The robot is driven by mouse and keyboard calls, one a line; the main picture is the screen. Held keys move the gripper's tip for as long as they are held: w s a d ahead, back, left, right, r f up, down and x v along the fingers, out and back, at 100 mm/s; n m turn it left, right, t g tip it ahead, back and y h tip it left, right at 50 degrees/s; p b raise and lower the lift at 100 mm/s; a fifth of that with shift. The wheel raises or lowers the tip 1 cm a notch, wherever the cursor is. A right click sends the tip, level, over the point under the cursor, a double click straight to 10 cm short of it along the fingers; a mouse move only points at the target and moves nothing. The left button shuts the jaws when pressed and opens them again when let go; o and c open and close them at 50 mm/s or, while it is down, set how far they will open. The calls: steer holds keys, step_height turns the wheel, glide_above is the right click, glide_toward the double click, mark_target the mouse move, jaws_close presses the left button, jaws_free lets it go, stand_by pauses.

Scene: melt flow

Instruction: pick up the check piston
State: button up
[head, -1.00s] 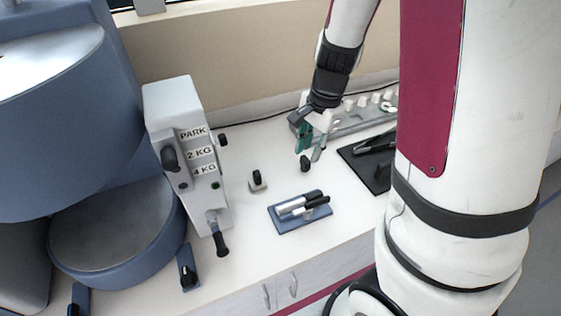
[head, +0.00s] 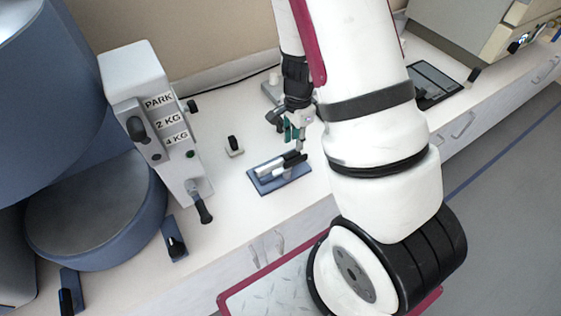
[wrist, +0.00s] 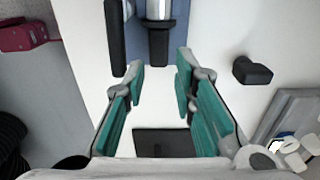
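A blue tray (head: 267,184) lies on the white bench and holds silver rods with black ends. One silver piston-like rod (head: 268,169) lies on it. In the wrist view, a silver cylinder with a black end (wrist: 158,40) and a black bar (wrist: 115,45) lie at the top over the blue tray (wrist: 183,20). I cannot tell for sure which is the check piston. My gripper (head: 295,134) is at the tray's back right. In the wrist view my gripper (wrist: 160,65) has its teal fingers apart and empty, just short of the silver cylinder's black end.
A white unit with PARK, 2 KG and 4 KG labels (head: 150,115) stands left of the tray. A small black-topped stand (head: 234,146) is behind the tray. In the wrist view a black knob (wrist: 252,70) is right of my fingers.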

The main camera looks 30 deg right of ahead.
mark_target(295, 152)
steer(key=shift+s+f+p, duration=0.1)
steer(key=shift+f+p, duration=0.6)
steer(key=shift+f, duration=2)
jaws_close()
